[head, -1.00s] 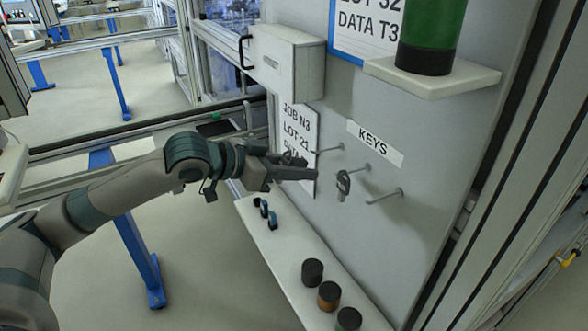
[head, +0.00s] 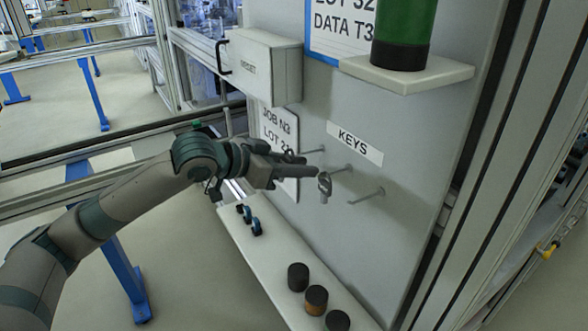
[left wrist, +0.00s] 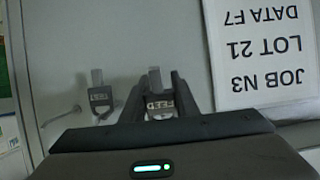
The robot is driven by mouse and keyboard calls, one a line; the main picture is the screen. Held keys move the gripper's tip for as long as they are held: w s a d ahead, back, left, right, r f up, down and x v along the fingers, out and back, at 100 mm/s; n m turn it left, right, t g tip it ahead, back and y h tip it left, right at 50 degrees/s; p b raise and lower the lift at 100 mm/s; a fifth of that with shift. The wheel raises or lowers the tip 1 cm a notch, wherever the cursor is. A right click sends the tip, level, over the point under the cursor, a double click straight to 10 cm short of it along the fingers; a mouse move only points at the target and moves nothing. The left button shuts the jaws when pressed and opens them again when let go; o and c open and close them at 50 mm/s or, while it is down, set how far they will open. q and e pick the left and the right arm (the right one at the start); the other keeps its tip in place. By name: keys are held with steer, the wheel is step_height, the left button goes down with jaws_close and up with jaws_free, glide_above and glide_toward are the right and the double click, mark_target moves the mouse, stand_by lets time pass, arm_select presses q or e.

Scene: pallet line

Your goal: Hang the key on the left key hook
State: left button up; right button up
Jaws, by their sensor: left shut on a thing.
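My left gripper (head: 296,171) is shut on a grey key (left wrist: 160,104), whose bow carries small lettering and sits between the fingers in the left wrist view. The gripper hides this key in the head view. The left key hook (head: 306,152) sticks out of the panel just above the fingers; I cannot tell whether the key touches it. A second key (head: 324,187) hangs from the middle hook (head: 338,169), close beside the fingertips; it also shows in the left wrist view (left wrist: 98,97). The right hook (head: 367,196) is bare. My right gripper is out of view.
A KEYS label (head: 354,148) is above the hooks. A job sign (head: 280,135) is behind the gripper. Below, a shelf (head: 262,262) bears small blue items and several dark cylinders. A grey box (head: 262,66) and a small ledge (head: 405,75) stick out higher up.

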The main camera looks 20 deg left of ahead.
arm_select(q)
steer(key=shift+w+d+f, duration=0.1)
steer(key=shift+w+d, duration=0.2)
steer(key=shift+w, duration=0.1)
steer(key=shift+w+d, duration=0.1)
steer(key=shift+w, duration=0.05)
steer(key=shift+w+d+f, duration=0.15)
steer(key=shift+w+d, duration=0.1)
steer(key=shift+w+f+p, duration=0.1)
steer(key=shift+f+p, duration=0.05)
steer(key=shift+p, duration=0.4)
steer(key=o, duration=1.1)
